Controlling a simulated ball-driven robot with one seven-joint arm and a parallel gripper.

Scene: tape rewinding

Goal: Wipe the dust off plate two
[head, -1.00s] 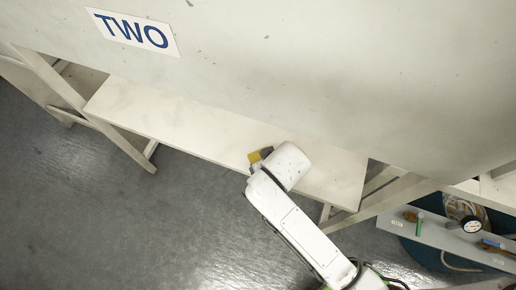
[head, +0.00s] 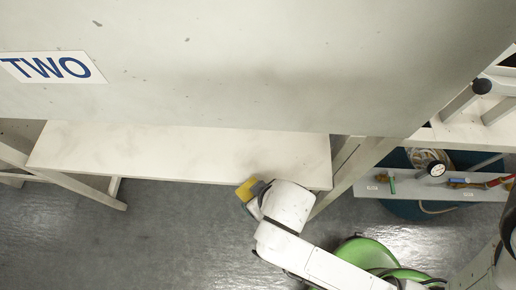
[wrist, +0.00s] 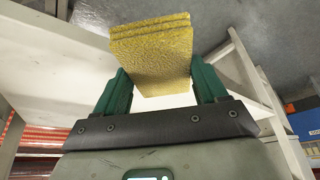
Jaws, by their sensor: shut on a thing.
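Plate two (head: 240,60) is the large pale grey panel across the top of the head view, with the blue-on-white sign TWO (head: 52,68) at its left. Small dark specks and a faint darker patch show on it. My gripper (wrist: 160,88) has two green fingers shut on a yellow sponge (wrist: 152,50) in the wrist view. The sponge also shows in the head view (head: 250,190), by the shelf's front edge, below the plate in the picture and apart from it. My white wrist hides most of the gripper there.
A white shelf (head: 150,150) on angled legs runs under the plate. At right, a grey ledge (head: 400,186) carries a gauge (head: 435,169) and several small coloured tools. Grey floor (head: 80,235) lies open at lower left.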

